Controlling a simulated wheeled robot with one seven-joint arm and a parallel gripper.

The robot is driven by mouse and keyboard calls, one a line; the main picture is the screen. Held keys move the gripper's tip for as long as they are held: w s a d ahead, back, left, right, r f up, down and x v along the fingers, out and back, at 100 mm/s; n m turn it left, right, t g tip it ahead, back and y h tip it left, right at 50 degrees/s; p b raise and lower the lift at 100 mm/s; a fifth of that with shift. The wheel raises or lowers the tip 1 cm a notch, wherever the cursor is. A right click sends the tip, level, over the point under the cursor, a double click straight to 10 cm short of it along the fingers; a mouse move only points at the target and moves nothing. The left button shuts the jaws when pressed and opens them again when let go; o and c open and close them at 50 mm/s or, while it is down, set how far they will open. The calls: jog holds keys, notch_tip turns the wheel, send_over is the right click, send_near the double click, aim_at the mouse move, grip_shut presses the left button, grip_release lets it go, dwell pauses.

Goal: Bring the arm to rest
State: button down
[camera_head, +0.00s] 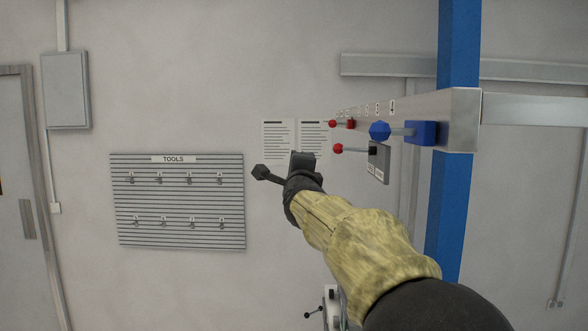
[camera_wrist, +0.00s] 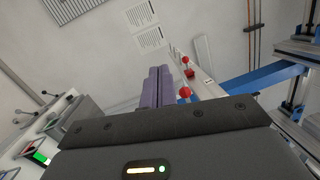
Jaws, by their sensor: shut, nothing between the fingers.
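My gripper (camera_head: 300,162) is at the end of my raised arm, which reaches up from the lower right in the head view. In the wrist view my gripper (camera_wrist: 157,72) shows its two purple-grey fingers together, shut, with nothing between them. In the head view the fingertips are in front of the wall, just below two printed sheets (camera_head: 296,138) and left of a red-knobbed lever (camera_head: 338,148). The wrist view also shows a red-knobbed lever (camera_wrist: 185,92) close to the right of the fingers. I cannot tell the exact gap.
A blue post (camera_head: 459,50) carries a grey rail (camera_head: 452,108) with a blue lever (camera_head: 380,131) and an upper red lever (camera_head: 333,124), right of my gripper. A tool board (camera_head: 178,203) hangs at left. Equipment with a black lever (camera_head: 330,305) stands below. Open space lies left.

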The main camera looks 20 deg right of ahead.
jog(key=shift+s+a, duration=0.15)
jog(key=s+a+f+n+g+y, duration=0.1)
jog(key=s+a+f+n+g, duration=0.2)
jog(key=f, duration=0.7)
jog(key=s+a+f+n+g+y, duration=0.1)
jog(key=s+f+n+g+y, duration=0.15)
jog(key=f+n, duration=0.45)
jog(key=s+a+f+n+g+y, duration=0.1)
jog(key=s+a+f+n+g, duration=0.15)
jog(key=f, duration=0.95)
jog(key=s+f+n+g, duration=0.8)
jog(key=s+f, duration=1)
jog(key=s, duration=0.4)
jog(key=shift+s+a+n, duration=0.15)
jog(key=shift+s+n, duration=0.15)
jog(key=shift+n, duration=0.45)
